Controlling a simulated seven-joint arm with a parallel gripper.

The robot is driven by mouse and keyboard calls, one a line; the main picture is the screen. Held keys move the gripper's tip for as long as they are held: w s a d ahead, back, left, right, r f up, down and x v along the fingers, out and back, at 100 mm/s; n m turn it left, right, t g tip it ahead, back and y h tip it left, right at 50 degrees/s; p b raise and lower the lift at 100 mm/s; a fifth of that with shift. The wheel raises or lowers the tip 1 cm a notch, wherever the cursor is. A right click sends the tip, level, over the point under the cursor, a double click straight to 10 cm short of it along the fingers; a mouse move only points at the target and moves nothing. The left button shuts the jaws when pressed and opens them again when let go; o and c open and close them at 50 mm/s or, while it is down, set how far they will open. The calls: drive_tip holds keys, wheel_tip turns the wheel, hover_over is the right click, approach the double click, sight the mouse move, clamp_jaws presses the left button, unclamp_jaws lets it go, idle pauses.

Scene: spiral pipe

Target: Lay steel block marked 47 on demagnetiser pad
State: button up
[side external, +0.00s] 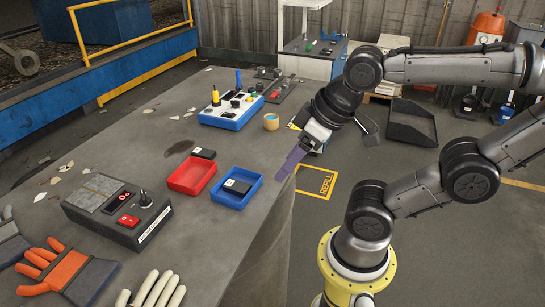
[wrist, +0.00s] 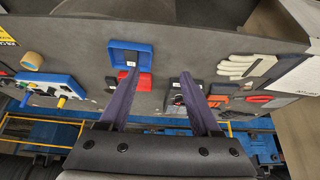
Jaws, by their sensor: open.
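A dark steel block (side external: 238,187) with a white label lies in the blue tray (side external: 220,197); its number is too small to read. In the wrist view the blue tray (wrist: 116,47) is partly behind a fingertip. Another dark block (side external: 203,153) lies behind the red tray, its marking unreadable. The demagnetiser, a dark box with a red switch and knob, has a grey pad (side external: 98,191) on top with nothing on it. My gripper (wrist: 159,71) has purple fingers, open and empty. In the side view my gripper (side external: 290,161) hangs in the air near the table's right edge, beyond the blue tray.
Gloves (side external: 67,270) lie at the near left. A blue-and-white tool caddy (side external: 231,109) and a tape roll (side external: 271,121) stand farther back. Bare tabletop lies between.

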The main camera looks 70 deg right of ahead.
drive_tip(key=shift+w, duration=0.1)
idle(0.3)
drive_tip(key=w+d+r+n+t, duration=0.1)
drive_tip(key=w+d+r+t, duration=0.15)
drive_tip(key=w, duration=0.45)
drive_tip(key=w+d+r+t+h, duration=0.1)
drive_tip(key=w+d+r+t, duration=0.15)
drive_tip(key=w, duration=0.45)
drive_tip(key=w+d+r+n+t, duration=0.1)
drive_tip(key=w+r+t, duration=0.15)
drive_tip(key=w, duration=0.45)
drive_tip(key=d+f, duration=0.4)
drive_tip(key=f, duration=0.2)
drive_tip(key=d+f+m, duration=0.1)
drive_tip(key=d+f, duration=0.3)
drive_tip(key=f, duration=0.2)
drive_tip(key=d+f+m+g+y, duration=0.1)
drive_tip(key=d+f, duration=0.3)
drive_tip(key=f, duration=0.3)
drive_tip(key=shift+d, duration=0.2)
drive_tip(key=shift+w+d+f, duration=0.15)
drive_tip(key=shift+w+f, duration=0.05)
approach(204, 152)
drive_tip(key=x, duration=0.3)
drive_tip(key=shift+w+d+r, duration=0.1)
drive_tip(key=shift+w+d, duration=0.05)
drive_tip(key=shift+w, duration=0.05)
drive_tip(key=shift+x, duration=2.65)
drive_tip(key=shift+s, duration=0.1)
